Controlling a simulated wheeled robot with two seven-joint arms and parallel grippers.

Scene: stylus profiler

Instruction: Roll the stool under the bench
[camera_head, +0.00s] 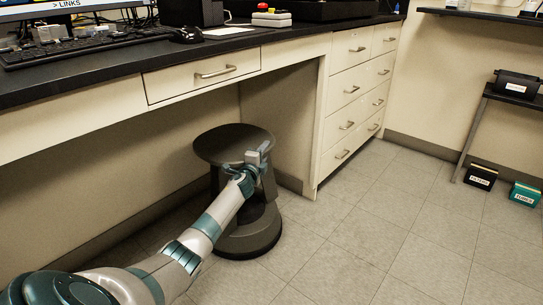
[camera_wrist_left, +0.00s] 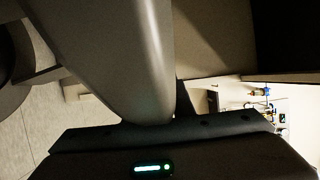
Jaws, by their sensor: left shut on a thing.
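A dark stool (camera_head: 233,143) with a round seat, a column and a wide round base (camera_head: 250,236) stands upright on the floor at the bench's knee space. Its seat is below the level of the bench top (camera_head: 120,60). My left gripper (camera_head: 262,155) reaches in from the lower left and is shut at the stool's right side, just under the seat's edge. The fingertips are small and partly hidden there. In the left wrist view a large grey curved part (camera_wrist_left: 120,60), too close to identify surely, fills the middle. My right gripper is not in view.
A drawer (camera_head: 205,74) hangs under the bench top above the knee space. A drawer cabinet (camera_head: 350,100) bounds the space on the right. Open tiled floor (camera_head: 400,220) lies to the right. A low stand (camera_head: 505,95) and two small boxes (camera_head: 481,177) (camera_head: 524,194) are at far right.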

